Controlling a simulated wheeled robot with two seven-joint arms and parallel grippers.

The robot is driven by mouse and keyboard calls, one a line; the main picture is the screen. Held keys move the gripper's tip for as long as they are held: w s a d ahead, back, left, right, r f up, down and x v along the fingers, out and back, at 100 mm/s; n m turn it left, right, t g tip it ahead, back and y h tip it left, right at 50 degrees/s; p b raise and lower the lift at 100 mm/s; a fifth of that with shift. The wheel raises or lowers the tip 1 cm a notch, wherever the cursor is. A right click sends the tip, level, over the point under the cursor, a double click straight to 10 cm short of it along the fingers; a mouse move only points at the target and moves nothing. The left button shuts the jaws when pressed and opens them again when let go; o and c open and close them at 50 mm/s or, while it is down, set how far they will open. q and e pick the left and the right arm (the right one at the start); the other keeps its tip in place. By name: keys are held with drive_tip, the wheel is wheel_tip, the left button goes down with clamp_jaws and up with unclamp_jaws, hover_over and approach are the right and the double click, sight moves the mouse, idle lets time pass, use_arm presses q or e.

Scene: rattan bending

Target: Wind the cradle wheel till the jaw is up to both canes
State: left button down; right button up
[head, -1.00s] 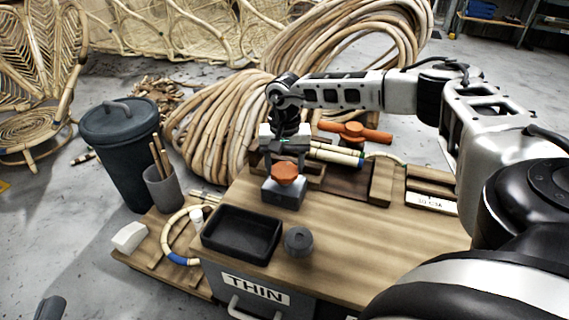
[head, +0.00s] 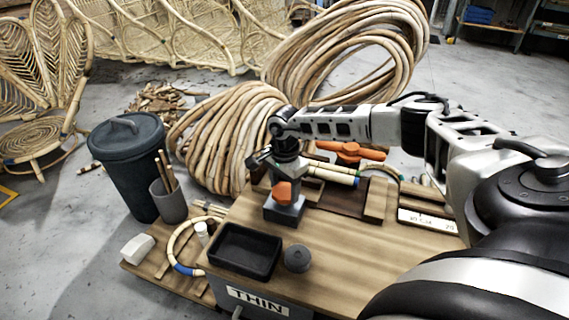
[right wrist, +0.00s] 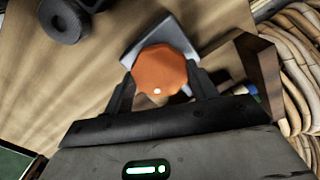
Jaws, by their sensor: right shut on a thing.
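The cradle wheel, an orange lobed knob (head: 282,194), sits on a grey block (head: 285,213) at the left end of the wooden cradle. My right gripper (head: 284,182) is over the wheel and shut on it. In the right wrist view the wheel (right wrist: 160,68) lies between the two fingers. The canes (head: 332,175), pale with a blue band near their right end, lie in the cradle behind the wheel. My right wrist hides their left part, and I cannot tell whether the jaw touches them. My left gripper is out of view.
A black tray (head: 245,252) and a dark round knob (head: 297,258) are in front of the wheel. A grey cup with sticks (head: 170,203) and a bin (head: 128,165) stand left. The bench's front right is clear.

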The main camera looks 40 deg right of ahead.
drive_tip(key=shift+r+m+p, duration=0.2)
drive_tip(key=shift+m+p, duration=0.35)
drive_tip(key=shift+m, duration=0.45)
drive_tip(key=m+p, duration=0.1)
drive_tip(key=m, duration=0.1)
drive_tip(key=shift+m, duration=0.4)
drive_tip(key=shift+m+p, duration=0.75)
drive_tip(key=shift+m, duration=0.15)
drive_tip(key=m+p, duration=0.1)
drive_tip(key=m, duration=0.1)
drive_tip(key=shift+m, duration=0.3)
drive_tip(key=m+p, duration=0.1)
drive_tip(key=m, duration=0.1)
drive_tip(key=shift+f+m+p, duration=0.1)
drive_tip(key=shift+m+p, duration=0.2)
drive_tip(key=shift+p, duration=0.05)
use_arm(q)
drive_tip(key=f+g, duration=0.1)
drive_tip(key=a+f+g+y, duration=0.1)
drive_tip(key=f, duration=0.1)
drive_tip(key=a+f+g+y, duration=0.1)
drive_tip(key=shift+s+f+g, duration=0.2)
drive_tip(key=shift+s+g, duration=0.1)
use_arm(e)
drive_tip(key=shift+m, duration=0.5)
drive_tip(key=o, duration=1)
